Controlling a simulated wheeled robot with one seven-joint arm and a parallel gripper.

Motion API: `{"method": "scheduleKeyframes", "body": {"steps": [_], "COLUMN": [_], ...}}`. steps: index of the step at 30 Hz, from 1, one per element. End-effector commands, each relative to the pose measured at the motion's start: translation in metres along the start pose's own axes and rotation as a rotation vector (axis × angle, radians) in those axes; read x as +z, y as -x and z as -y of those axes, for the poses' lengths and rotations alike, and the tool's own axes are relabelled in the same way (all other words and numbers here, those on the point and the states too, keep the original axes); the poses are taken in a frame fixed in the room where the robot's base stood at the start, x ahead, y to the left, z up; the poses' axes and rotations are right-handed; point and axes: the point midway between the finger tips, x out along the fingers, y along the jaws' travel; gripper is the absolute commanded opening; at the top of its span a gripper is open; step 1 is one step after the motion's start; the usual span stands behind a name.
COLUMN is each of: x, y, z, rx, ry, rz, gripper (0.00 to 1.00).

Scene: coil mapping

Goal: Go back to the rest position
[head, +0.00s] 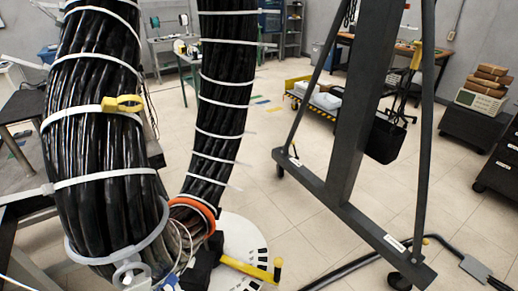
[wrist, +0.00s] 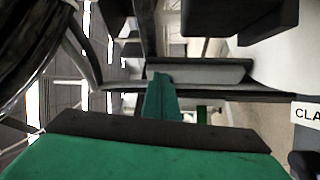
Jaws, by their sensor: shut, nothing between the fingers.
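My gripper (wrist: 162,82) shows in the wrist view as a narrow green finger shape rising from a broad green body with a black front edge. It is shut with nothing held. I cannot make out my gripper in the head view. Two thick black cable bundles, a left one (head: 100,150) and a right one (head: 218,110), hang in the head view, bound with white ties. An orange band (head: 195,208) is around the lower end of the right bundle. Dark curved cables (wrist: 30,40) also show at the wrist view's upper left.
A dark grey stand (head: 350,120) on casters is to the right of the bundles. A yellow handle (head: 250,268) lies near a white disc (head: 240,232) at the bottom. A yellow cart (head: 315,105) and benches stand further back. Tiled floor lies open between.

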Motion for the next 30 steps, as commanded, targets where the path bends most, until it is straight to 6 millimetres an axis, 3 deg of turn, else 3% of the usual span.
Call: {"method": "scheduleKeyframes", "body": {"steps": [14,23,30], "x": [-0.055,-0.090,-0.120], "y": [0.106,0.194,0.267], "z": [-0.038,-0.081,-0.128], "rx": [0.213,0.343,0.446], "ry": [-0.391,-0.639,-0.833], "rz": [0.392,0.606,0.756], "gripper": [0.00,0.00,0.00]}}
